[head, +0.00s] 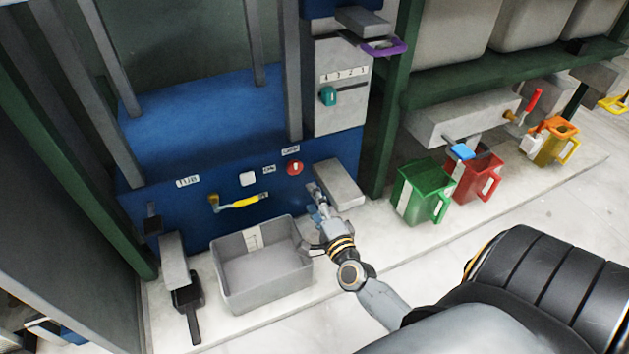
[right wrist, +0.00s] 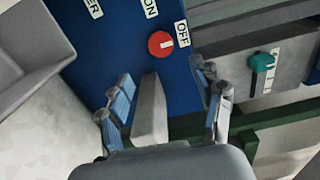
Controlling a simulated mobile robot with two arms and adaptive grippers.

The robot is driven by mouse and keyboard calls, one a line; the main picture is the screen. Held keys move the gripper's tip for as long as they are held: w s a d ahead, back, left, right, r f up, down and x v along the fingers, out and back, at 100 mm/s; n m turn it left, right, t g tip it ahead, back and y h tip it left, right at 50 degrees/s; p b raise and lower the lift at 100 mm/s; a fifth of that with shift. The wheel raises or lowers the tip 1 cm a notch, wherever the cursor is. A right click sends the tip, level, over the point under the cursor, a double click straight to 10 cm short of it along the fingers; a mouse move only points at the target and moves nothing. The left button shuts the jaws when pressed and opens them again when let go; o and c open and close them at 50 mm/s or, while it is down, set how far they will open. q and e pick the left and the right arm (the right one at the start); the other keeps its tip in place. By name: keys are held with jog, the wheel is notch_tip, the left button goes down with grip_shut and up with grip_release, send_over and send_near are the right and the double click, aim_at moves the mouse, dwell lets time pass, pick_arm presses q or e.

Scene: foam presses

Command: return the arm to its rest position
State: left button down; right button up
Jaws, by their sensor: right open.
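My right arm (head: 375,295) reaches in from the lower right in the head view. Its gripper (head: 318,200) is in front of the blue press panel (head: 225,215), beside a grey block (head: 340,184). In the right wrist view the gripper (right wrist: 166,98) is open, with its blue-padded fingers apart. The grey block (right wrist: 150,112) shows beyond and between them, and I see nothing held. The red round switch (right wrist: 160,43), with ON and OFF labels by it, is ahead of the fingers and apart from them; it also shows in the head view (head: 295,168). My left gripper is not in view.
A grey bin (head: 270,296) stands left of my right gripper, below a yellow-handled lever (head: 240,201). A green jug (head: 421,192), a red jug (head: 477,180) and an orange jug (head: 553,143) stand at the right. The pale floor before the jugs is clear.

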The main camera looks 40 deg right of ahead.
jog(key=shift+s, duration=0.25)
dwell(0.3)
